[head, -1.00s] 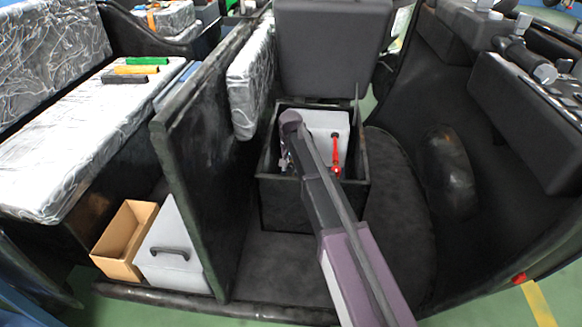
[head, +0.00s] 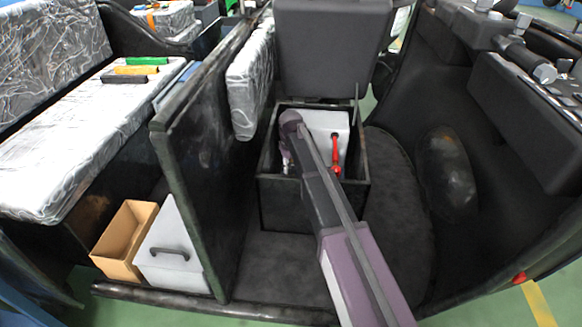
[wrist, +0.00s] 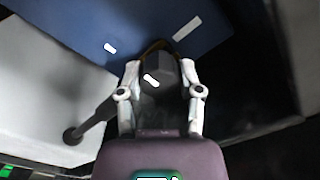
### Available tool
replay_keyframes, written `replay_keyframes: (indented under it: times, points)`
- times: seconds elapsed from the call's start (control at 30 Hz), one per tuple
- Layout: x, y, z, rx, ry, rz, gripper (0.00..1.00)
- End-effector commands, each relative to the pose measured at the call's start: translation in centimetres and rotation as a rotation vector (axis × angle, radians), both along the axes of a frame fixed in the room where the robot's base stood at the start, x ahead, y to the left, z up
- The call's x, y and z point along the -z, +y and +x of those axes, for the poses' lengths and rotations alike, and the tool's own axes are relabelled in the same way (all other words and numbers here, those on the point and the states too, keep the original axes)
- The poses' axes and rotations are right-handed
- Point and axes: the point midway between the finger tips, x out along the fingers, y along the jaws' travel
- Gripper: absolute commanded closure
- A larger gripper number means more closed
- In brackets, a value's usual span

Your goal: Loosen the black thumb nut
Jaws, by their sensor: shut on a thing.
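In the wrist view my gripper (wrist: 158,84) has its two pale fingers closed on a dark, blocky piece between them. This piece appears to be the black thumb nut (wrist: 157,70); its lower part is in shadow and its exact shape is hard to tell. A blue surface (wrist: 80,28) lies behind it, with a thin brown curved edge beside the fingertips. In the head view my arm reaches down into the open black box (head: 285,205). The nut is hidden there behind my arm, and only small pale bits of the gripper show at the arm's left.
A light grey block (head: 325,122) and a red-handled piece (head: 335,155) are inside the box. The raised black lid (head: 333,45) stands behind it. A dark partition (head: 195,180) rises at the left. In the wrist view a dark rod (wrist: 90,122) lies left of the gripper.

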Motion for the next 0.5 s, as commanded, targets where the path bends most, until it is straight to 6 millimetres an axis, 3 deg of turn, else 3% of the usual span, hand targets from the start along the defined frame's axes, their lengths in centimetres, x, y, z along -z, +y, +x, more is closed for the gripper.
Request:
replay_keyframes:
  times: [0.5]
  points:
    - [0.02, -0.01, -0.04, -0.486, 0.001, 0.0, 1.0]
